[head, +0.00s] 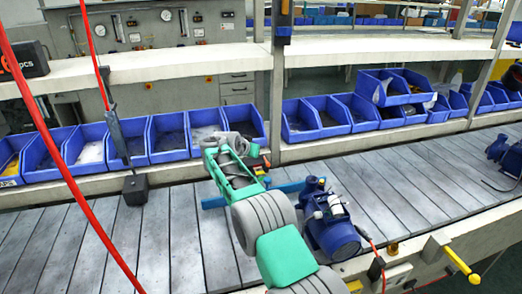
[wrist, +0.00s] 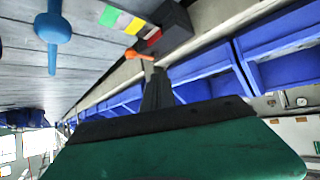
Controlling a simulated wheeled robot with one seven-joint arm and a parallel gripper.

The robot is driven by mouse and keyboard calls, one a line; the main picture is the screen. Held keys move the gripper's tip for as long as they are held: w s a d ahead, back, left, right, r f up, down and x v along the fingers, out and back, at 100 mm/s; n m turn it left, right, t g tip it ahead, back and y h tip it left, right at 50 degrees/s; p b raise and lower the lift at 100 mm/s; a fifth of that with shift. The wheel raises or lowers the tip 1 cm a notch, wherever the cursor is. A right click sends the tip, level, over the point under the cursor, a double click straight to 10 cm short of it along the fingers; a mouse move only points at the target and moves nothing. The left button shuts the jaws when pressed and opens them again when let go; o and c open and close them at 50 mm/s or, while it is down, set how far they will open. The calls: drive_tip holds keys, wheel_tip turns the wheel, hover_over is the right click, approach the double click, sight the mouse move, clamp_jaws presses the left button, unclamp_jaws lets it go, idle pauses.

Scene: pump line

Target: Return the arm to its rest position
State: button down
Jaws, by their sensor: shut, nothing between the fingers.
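My arm, green with grey ribbed sleeves, reaches from the bottom of the head view up over the slatted conveyor (head: 180,240). Its end is near the row of blue bins at the back of the conveyor. My gripper (wrist: 157,76) shows in the wrist view as dark fingers closed together with nothing held. In the head view the fingers are hard to make out against the bins. A blue pump (head: 335,234) stands on the conveyor just right of my arm, close to its sleeve in the picture.
Blue bins (head: 168,133) line the conveyor's back edge, beneath a pale shelf (head: 150,68). A red hose (head: 60,160) and a hanging dark tool (head: 117,135) are at left. Another blue pump (head: 508,155) sits far right.

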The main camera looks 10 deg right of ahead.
drive_tip(key=shift+s+a+r, duration=0.1)
drive_tip(key=shift+a+r, duration=0.4)
drive_tip(key=shift+a, duration=0.15)
drive_tip(key=s+d+r+n+g+y, duration=0.15)
drive_tip(key=s+r, duration=0.35)
drive_tip(key=s, duration=0.5)
drive_tip(key=s+d+r+n+g+y, duration=0.15)
drive_tip(key=s+r, duration=0.25)
drive_tip(key=s, duration=0.6)
drive_tip(key=s+f+n+g+y, duration=0.1)
drive_tip(key=s+f, duration=0.1)
drive_tip(key=s, duration=0.8)
drive_tip(key=s+a+f+n+y, duration=0.1)
drive_tip(key=s+f, duration=0.2)
drive_tip(key=s, duration=0.7)
drive_tip(key=s+f+n+g+y, duration=0.1)
drive_tip(key=s+f+n, duration=0.1)
drive_tip(key=s, duration=0.8)
drive_tip(key=shift+a+f+g, duration=0.3)
drive_tip(key=shift+f, duration=0.1)
